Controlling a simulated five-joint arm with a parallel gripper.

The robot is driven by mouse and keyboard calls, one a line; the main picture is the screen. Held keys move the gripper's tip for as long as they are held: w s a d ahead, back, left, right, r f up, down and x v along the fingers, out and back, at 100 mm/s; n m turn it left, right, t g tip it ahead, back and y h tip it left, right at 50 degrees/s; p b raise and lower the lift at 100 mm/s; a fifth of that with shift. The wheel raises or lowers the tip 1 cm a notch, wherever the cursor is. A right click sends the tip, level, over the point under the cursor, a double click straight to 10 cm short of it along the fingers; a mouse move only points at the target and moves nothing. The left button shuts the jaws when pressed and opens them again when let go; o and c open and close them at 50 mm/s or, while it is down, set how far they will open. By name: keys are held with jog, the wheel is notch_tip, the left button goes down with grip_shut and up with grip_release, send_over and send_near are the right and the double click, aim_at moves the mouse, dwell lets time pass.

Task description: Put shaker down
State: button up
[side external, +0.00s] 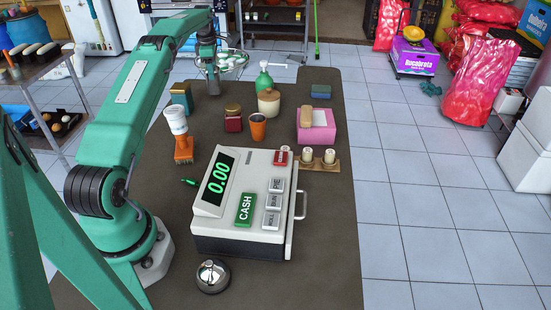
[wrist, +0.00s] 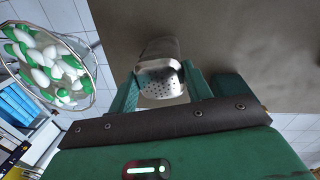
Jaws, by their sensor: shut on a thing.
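A metal shaker (wrist: 160,82) with a perforated end is between the fingers of my gripper (wrist: 161,90) in the wrist view. My gripper is shut on it, a finger at each side. The brown counter (wrist: 215,35) lies beyond the shaker. In the side view my gripper (side external: 206,88) is over the far left part of the counter (side external: 330,230). There the shaker is hidden or too small to make out. I cannot tell whether it touches the counter.
A wire basket of green and white items (side external: 233,58) is close behind my gripper. A dark green box (side external: 181,98), red jar (side external: 233,118), green bottle (side external: 264,78) and orange cup (side external: 257,127) stand nearby. The cash register (side external: 245,205) fills the front. Bare counter shows around my gripper.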

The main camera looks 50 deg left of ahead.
jog(key=shift+f, duration=0.65)
jog(key=shift+f, duration=0.1)
jog(key=o, duration=1.5)
jog(key=r, duration=0.8)
jog(key=s+d+r, duration=0.1)
jog(key=r, duration=0.3)
jog(key=shift+r, duration=0.1)
